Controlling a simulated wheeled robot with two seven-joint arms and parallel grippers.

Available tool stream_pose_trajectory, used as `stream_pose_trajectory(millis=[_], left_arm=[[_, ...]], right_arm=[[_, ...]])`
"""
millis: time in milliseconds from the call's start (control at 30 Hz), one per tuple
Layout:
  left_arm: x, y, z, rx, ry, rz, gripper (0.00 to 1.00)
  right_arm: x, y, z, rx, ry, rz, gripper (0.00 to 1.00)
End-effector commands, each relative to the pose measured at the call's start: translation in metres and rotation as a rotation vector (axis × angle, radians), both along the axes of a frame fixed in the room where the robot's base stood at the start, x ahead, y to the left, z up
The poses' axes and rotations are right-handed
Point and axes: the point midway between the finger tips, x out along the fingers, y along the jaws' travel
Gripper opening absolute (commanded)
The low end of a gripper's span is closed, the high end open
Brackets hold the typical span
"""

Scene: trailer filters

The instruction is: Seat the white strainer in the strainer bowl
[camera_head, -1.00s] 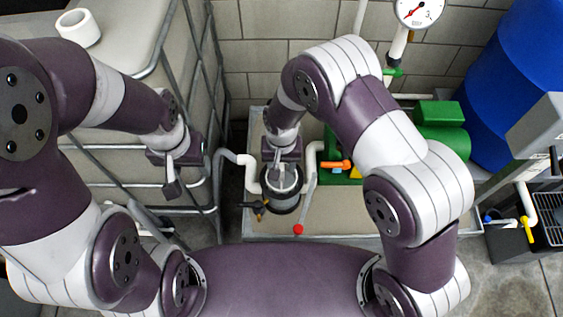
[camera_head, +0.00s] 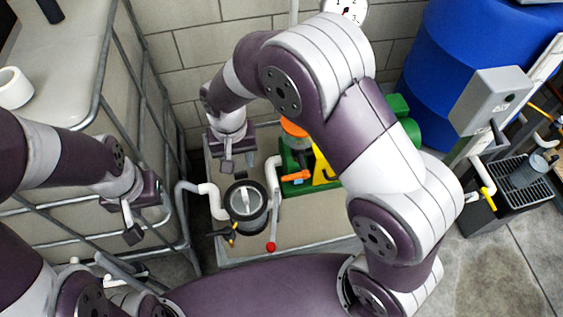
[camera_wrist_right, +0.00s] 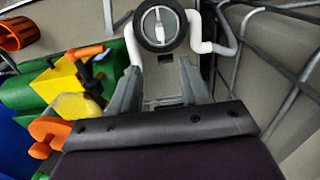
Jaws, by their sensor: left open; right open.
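The strainer bowl (camera_head: 246,204) is a dark round housing between white pipes. It also shows at the top of the right wrist view (camera_wrist_right: 143,28). A pale round piece with a bar across it, apparently the white strainer (camera_head: 244,197), lies inside the rim; it also shows in the wrist view (camera_wrist_right: 159,22). I cannot tell how deep it sits. My right gripper (camera_head: 227,165) is open and empty, behind and left of the bowl in the head view, apart from it. Its fingers (camera_wrist_right: 160,82) show nothing between them. My left gripper (camera_head: 131,228) is open beside the cage, away from the bowl.
A green pump (camera_head: 298,180) with orange and yellow parts stands right of the bowl. A red-knobbed lever (camera_head: 271,246) is in front. A metal cage (camera_head: 150,95) around a tank is on the left. A blue barrel (camera_head: 470,70) and a black grated box (camera_head: 520,190) are right.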

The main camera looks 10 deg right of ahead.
Motion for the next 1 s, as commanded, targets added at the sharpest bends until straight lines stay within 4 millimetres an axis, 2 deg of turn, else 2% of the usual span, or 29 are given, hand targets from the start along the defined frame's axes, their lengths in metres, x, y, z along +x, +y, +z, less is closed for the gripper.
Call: stream_pose_trajectory(millis=[67, 167, 200, 300, 400, 500, 700, 867, 1000], left_arm=[[0.0, 0.0, 0.0, 0.0, 0.0, 0.0, 0.55], [0.0, 0.0, 0.0, 0.0, 0.0, 0.0, 0.55], [0.0, 0.0, 0.0, 0.0, 0.0, 0.0, 0.55], [0.0, 0.0, 0.0, 0.0, 0.0, 0.0, 0.55], [0.0, 0.0, 0.0, 0.0, 0.0, 0.0, 0.55], [0.0, 0.0, 0.0, 0.0, 0.0, 0.0, 0.55], [0.0, 0.0, 0.0, 0.0, 0.0, 0.0, 0.55], [0.0, 0.0, 0.029, 0.0, -0.001, 0.0, 0.55], [0.0, 0.0, 0.021, 0.0, 0.0, 0.0, 0.55]], right_arm=[[-0.001, -0.016, 0.007, 0.004, -0.007, -0.004, 0.46], [-0.013, -0.072, 0.028, 0.014, -0.037, -0.008, 0.46], [-0.024, -0.098, 0.036, 0.017, -0.053, -0.006, 0.46], [-0.059, -0.148, 0.049, 0.015, -0.091, 0.002, 0.46], [-0.088, -0.175, 0.053, 0.008, -0.114, 0.011, 0.46], [-0.1, -0.183, 0.053, 0.004, -0.121, 0.018, 0.46], [-0.101, -0.183, 0.053, 0.004, -0.119, 0.022, 0.46], [-0.101, -0.183, 0.082, 0.004, -0.118, 0.021, 0.46], [-0.101, -0.183, 0.073, 0.004, -0.117, 0.021, 0.46]])
